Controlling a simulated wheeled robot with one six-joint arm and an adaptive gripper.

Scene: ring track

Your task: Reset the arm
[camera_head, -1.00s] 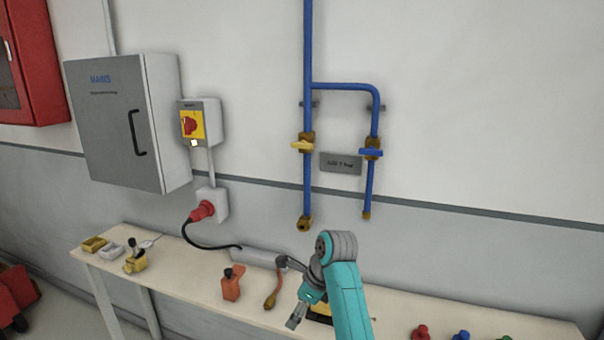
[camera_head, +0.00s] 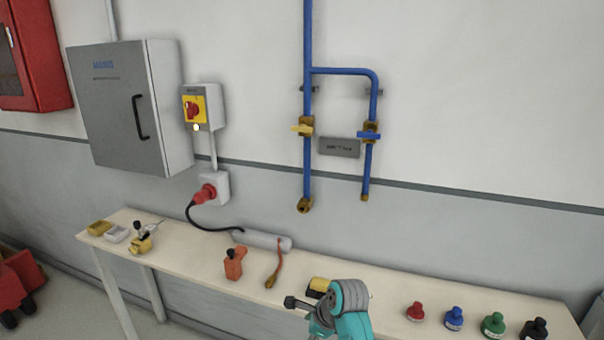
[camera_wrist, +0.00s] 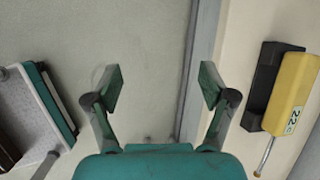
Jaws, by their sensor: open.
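My gripper (camera_wrist: 162,88) is open and empty in the wrist view. Its two fingers stand wide apart, with grey floor and the edge of the workbench behind them. My teal arm (camera_head: 342,315) shows at the bottom middle of the head view, low by the bench's front. The fingers cannot be made out there.
The workbench (camera_head: 430,292) runs along the wall. A yellow and black device (camera_wrist: 292,92) lies on it, right of my gripper. Red, blue, green and black bottles (camera_head: 493,325) stand right of my arm. An orange tool (camera_head: 234,265) stands left.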

